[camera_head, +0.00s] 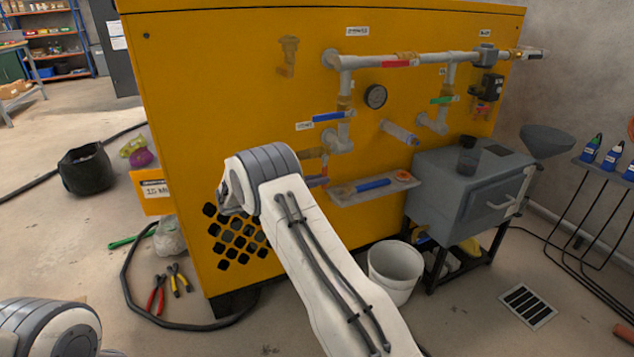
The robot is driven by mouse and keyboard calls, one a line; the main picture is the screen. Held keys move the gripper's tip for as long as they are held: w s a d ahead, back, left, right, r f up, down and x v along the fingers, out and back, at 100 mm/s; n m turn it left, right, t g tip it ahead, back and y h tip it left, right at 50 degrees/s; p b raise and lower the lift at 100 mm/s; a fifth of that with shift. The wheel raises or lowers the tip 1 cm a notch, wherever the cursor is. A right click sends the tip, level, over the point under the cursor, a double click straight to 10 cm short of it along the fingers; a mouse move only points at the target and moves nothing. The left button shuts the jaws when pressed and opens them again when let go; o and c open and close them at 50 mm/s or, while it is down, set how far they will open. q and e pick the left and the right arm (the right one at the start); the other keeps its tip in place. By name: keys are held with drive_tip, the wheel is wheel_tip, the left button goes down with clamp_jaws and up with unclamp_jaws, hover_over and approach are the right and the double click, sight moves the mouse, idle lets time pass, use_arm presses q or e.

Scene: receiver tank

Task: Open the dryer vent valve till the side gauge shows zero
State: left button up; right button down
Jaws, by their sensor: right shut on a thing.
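The round dark gauge (375,96) is on the yellow cabinet's front; its needle is too small to read. Pipework with several coloured levers surrounds it: red (397,64), blue (328,117) and green (443,100). I cannot tell from the small labels which is the dryer vent valve. A brass valve (312,153) sits low at the left, with a small blue-and-red handle (317,182) below it. My right arm reaches up to the cabinet beside this handle. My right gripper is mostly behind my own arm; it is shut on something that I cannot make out. My left gripper is not in view.
The yellow cabinet (230,80) fills the middle. A grey box (465,195) on a stand and a white bucket (395,272) are at the right. A small shelf (345,194) juts from the cabinet. Pliers (157,295) and a black hose (127,285) lie on the floor.

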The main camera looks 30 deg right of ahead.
drive_tip(key=c, duration=1.2)
unclamp_jaws()
drive_tip(key=shift+c, duration=0.2)
drive_tip(key=w+a+p, duration=0.1)
drive_tip(key=a+p, duration=0.1)
drive_tip(key=a, duration=0.8)
drive_tip(key=shift+w+a+p, duration=0.2)
drive_tip(key=shift+w+p, duration=0.05)
drive_tip(key=shift+p, duration=0.15)
drive_tip(key=shift+r, duration=0.1)
